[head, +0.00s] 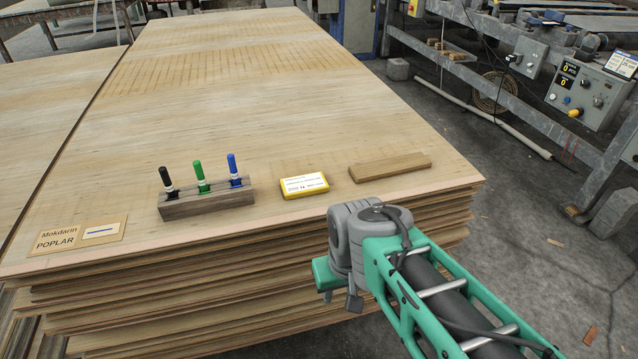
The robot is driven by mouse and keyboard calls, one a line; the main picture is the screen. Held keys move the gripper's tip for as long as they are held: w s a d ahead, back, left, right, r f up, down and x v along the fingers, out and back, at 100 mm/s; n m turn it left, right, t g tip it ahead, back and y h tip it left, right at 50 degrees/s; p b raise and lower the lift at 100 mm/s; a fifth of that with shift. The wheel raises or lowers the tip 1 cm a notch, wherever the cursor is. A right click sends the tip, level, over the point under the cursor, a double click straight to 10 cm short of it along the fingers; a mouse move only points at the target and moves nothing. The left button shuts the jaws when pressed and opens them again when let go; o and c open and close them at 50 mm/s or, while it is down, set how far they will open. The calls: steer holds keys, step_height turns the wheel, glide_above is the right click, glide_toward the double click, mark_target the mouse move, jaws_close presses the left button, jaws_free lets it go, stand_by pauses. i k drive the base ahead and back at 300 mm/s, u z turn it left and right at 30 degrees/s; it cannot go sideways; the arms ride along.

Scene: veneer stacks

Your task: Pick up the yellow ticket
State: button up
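The yellow ticket (304,185) lies flat on top of the veneer stack (250,120), near its front edge. It has a yellow border and a white printed label. My gripper (338,285) is at the end of my green and grey arm, in front of the stack edge and lower right of the ticket in the picture. It is apart from the ticket. Its fingers are mostly hidden behind the wrist joint, so I cannot see whether it is open or shut.
A wooden block (391,166) lies right of the ticket. A wooden holder (207,201) with black, green and blue markers stands to its left. A POPLAR card (77,235) lies at the left front. A control box (588,95) and machine frame stand at right. The stack's middle is clear.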

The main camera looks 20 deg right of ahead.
mark_target(298, 186)
steer(key=u, duration=3.2)
steer(key=k, duration=1.6)
steer(key=z, duration=0.95)
steer(key=i, duration=0.5)
steer(key=u, duration=0.1)
